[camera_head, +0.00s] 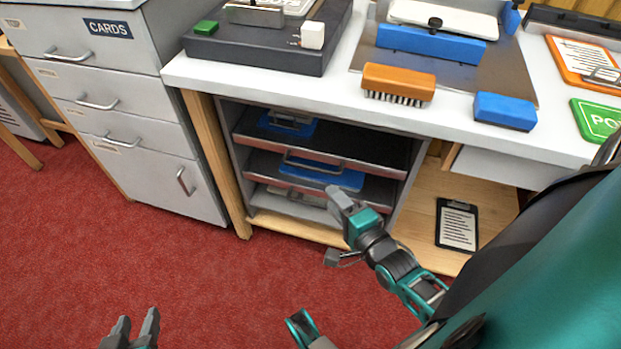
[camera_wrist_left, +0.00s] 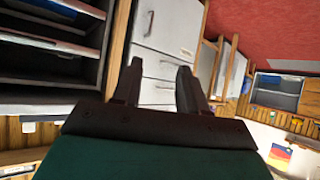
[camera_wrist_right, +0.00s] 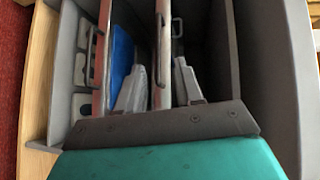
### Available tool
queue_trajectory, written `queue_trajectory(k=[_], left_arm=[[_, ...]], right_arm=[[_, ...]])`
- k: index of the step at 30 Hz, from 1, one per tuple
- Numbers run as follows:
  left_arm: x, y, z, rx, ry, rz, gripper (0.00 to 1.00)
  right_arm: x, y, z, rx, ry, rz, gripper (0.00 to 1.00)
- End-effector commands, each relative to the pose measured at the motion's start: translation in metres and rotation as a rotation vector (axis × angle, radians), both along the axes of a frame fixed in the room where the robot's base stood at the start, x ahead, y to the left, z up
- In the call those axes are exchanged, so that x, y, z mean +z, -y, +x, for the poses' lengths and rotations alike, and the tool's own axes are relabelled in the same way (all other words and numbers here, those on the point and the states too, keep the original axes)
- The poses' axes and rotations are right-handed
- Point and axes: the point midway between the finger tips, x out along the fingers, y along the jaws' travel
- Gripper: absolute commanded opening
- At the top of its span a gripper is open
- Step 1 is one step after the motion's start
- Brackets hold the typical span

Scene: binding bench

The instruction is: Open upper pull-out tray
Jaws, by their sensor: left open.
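The upper pull-out tray (camera_head: 300,147) is a dark shelf with a metal front edge, inside the open cabinet under the bench. It appears pushed in, with a blue item (camera_head: 287,124) on it. My right gripper (camera_head: 336,227) is open in front of the cabinet, fingers apart. In the right wrist view, the upper tray's front edge (camera_wrist_right: 163,50) runs between the two fingers (camera_wrist_right: 160,90). I cannot tell whether they touch it. My left gripper (camera_head: 136,328) is open and empty over the red floor; the left wrist view shows its parted fingers (camera_wrist_left: 158,85).
Below is a lower tray (camera_head: 262,173) carrying a blue item (camera_head: 335,178). Grey drawers (camera_head: 95,95) stand at the left. A brush (camera_head: 398,82) and a blue block (camera_head: 504,111) lie near the bench edge. A clipboard (camera_head: 457,226) rests on the low wooden shelf. The floor in front is clear.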

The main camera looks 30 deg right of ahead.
Motion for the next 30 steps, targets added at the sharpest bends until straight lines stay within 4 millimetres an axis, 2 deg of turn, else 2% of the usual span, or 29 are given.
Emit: queue_trajectory(k=[1, 8, 11, 21, 25, 30], left_arm=[[-0.008, 0.001, 0.002, -0.003, 0.005, -0.001, 0.43], [-0.01, 0.002, 0.002, -0.008, 0.007, -0.005, 0.43], [-0.015, 0.003, 0.001, -0.009, 0.001, -0.005, 0.43], [-0.028, 0.011, 0.0, -0.011, -0.012, -0.026, 0.43], [-0.029, 0.014, 0.001, -0.016, -0.009, -0.032, 0.43], [-0.029, 0.016, 0.003, -0.021, -0.009, -0.034, 0.43]], right_arm=[[-0.011, 0.004, 0.001, -0.021, 0.017, 0.052, 0.36], [-0.014, 0.011, 0.01, -0.051, 0.051, 0.149, 0.36], [-0.016, 0.012, 0.025, -0.051, 0.052, 0.147, 0.36], [-0.027, 0.017, 0.094, -0.049, 0.051, 0.145, 0.36], [-0.029, 0.018, 0.113, -0.049, 0.05, 0.145, 0.36], [-0.03, 0.019, 0.126, -0.049, 0.047, 0.146, 0.36]])
